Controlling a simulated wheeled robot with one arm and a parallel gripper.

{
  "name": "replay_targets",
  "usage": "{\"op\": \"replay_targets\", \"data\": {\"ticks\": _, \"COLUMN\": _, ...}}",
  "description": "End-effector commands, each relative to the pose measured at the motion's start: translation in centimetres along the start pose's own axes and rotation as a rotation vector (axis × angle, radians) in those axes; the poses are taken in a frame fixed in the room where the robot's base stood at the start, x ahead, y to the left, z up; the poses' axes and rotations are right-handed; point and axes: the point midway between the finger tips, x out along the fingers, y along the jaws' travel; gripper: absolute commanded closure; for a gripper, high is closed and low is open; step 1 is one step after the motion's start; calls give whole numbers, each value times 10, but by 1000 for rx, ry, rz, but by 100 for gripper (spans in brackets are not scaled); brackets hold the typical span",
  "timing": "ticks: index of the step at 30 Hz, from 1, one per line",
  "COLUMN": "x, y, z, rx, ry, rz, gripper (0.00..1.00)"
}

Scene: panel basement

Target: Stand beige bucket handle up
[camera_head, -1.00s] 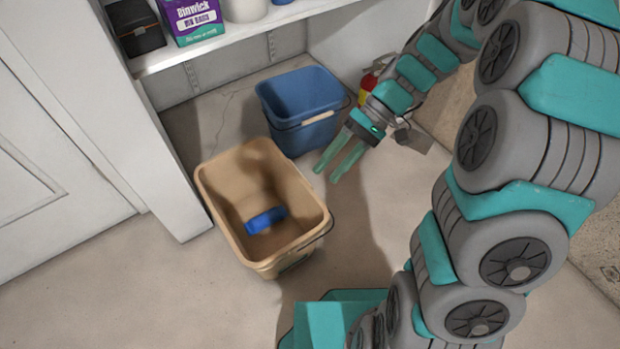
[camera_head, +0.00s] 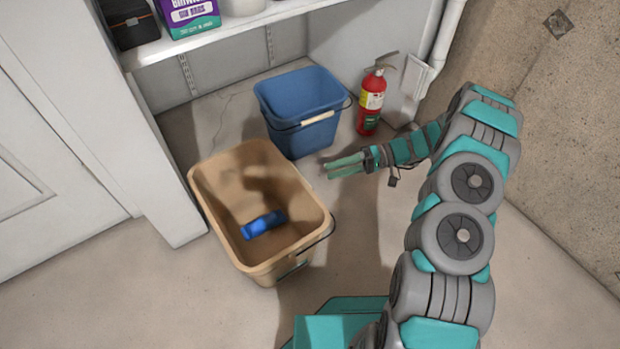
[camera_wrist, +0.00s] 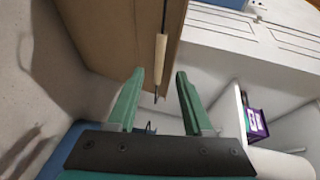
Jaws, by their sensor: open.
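The beige bucket (camera_head: 222,190) stands upright on the floor in the head view, its mouth facing up. A small blue object (camera_head: 263,223) lies inside it. Its thin dark handle wire (camera_head: 325,238) hangs down along the lower right side. My gripper (camera_head: 326,167) is open and empty, just off the bucket's upper right rim, fingers pointing left. In the wrist view, my gripper (camera_wrist: 160,76) has its fingers apart below the beige bucket's wall (camera_wrist: 105,35). The pale handle grip (camera_wrist: 160,58) lies ahead between the fingertips, seemingly not touched.
A blue bucket (camera_head: 290,97) stands behind the beige one, close to my gripper. A red fire extinguisher (camera_head: 371,102) stands by the wall. A white shelf (camera_head: 230,38) holds a purple box (camera_head: 188,14). The floor in front and left of the beige bucket is clear.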

Motion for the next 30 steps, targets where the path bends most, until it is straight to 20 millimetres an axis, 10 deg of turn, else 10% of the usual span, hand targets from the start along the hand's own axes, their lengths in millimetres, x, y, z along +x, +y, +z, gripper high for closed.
{"op": "replay_targets", "data": {"ticks": 16, "x": 68, "y": 1, "z": -1, "rx": -4, "ry": 0, "rz": 0, "gripper": 49}}
{"op": "replay_targets", "data": {"ticks": 30, "x": 76, "y": 1, "z": 0, "rx": -3, "ry": 1, "rz": 0, "gripper": 56}}
